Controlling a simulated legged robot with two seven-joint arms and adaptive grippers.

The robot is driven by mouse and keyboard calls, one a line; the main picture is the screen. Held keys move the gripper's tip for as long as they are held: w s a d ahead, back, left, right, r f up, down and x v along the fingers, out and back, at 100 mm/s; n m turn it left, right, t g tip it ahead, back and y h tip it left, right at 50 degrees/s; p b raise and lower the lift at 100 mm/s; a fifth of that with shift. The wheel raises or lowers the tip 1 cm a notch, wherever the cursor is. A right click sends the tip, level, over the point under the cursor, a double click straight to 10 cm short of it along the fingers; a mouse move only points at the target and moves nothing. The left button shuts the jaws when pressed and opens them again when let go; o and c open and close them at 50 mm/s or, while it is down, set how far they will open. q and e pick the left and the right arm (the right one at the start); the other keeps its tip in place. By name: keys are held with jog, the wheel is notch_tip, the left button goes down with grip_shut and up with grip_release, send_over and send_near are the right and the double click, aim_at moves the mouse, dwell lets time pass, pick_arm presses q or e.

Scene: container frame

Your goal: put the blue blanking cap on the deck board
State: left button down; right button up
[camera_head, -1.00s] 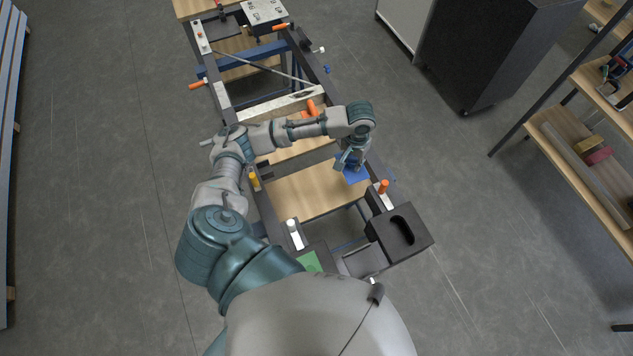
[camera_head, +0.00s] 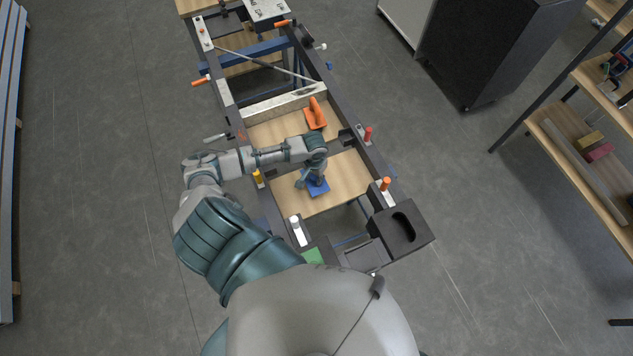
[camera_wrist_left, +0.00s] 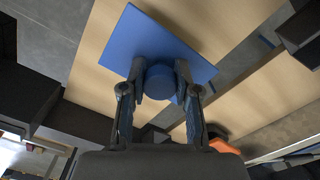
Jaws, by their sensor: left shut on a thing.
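The blue blanking cap (camera_head: 319,189) is a flat square plate with a round knob. My left gripper (camera_head: 312,179) is shut on the knob, with the plate beyond the fingertips. In the left wrist view the two fingers grip either side of the knob (camera_wrist_left: 160,82), and the plate (camera_wrist_left: 160,40) spreads over pale wood. The deck board (camera_head: 348,182) is the light wooden panel inside the dark frame. The cap is over its middle-left part; whether it touches the board I cannot tell. My right gripper is not in view.
An orange handled block (camera_head: 315,115) stands on the farther wooden panel. Red (camera_head: 367,135), orange (camera_head: 385,184), yellow (camera_head: 258,178) and white (camera_head: 294,221) pegs line the frame rails. A black slotted box (camera_head: 403,229) sits at the near right corner. The board's right part is clear.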

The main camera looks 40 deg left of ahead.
aim_at(315, 182)
pick_arm(q)
notch_tip(315, 182, down, 5)
jog(key=shift+r, duration=0.2)
jog(key=shift+d, duration=0.1)
jog(key=c, duration=0.8)
grip_release()
jog(key=shift+c, duration=0.2)
notch_tip(315, 182, up, 12)
jog(key=shift+r, duration=0.1)
